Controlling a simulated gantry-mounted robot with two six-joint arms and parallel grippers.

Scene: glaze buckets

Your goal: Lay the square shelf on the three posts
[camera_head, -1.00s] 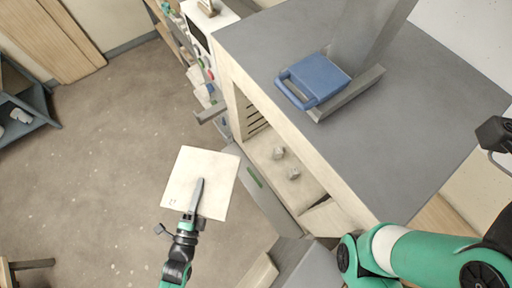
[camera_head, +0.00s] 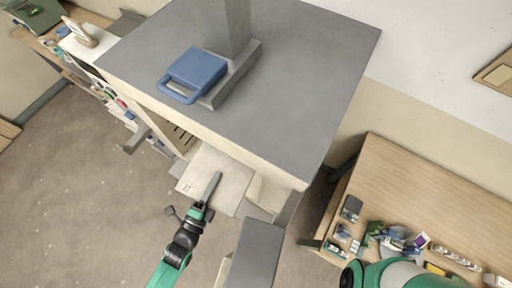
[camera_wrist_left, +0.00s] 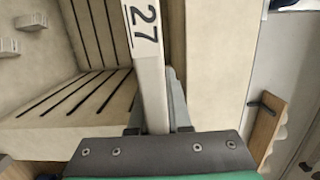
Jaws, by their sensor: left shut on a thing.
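The square shelf (camera_head: 233,176) is a pale cream slab. My left gripper (camera_head: 213,189) is shut on its near edge and holds it at the kiln's open front, under the overhanging grey top. In the left wrist view the shelf (camera_wrist_left: 146,75) shows nearly edge-on, marked "27", between the fingers of the gripper (camera_wrist_left: 153,125). The kiln chamber (camera_wrist_left: 105,65) has pale walls with dark grooves. Two short pale posts, one post (camera_wrist_left: 30,21) and another post (camera_wrist_left: 7,47), show at the left inside it. A third post is not visible. My right gripper is out of view.
The kiln's grey top (camera_head: 290,70) carries a blue case (camera_head: 196,72) beside a grey column. A pale kiln wall (camera_wrist_left: 212,60) stands close right of the shelf. A wooden bench (camera_head: 420,190) with small items is at the right. Floor at the left is clear.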

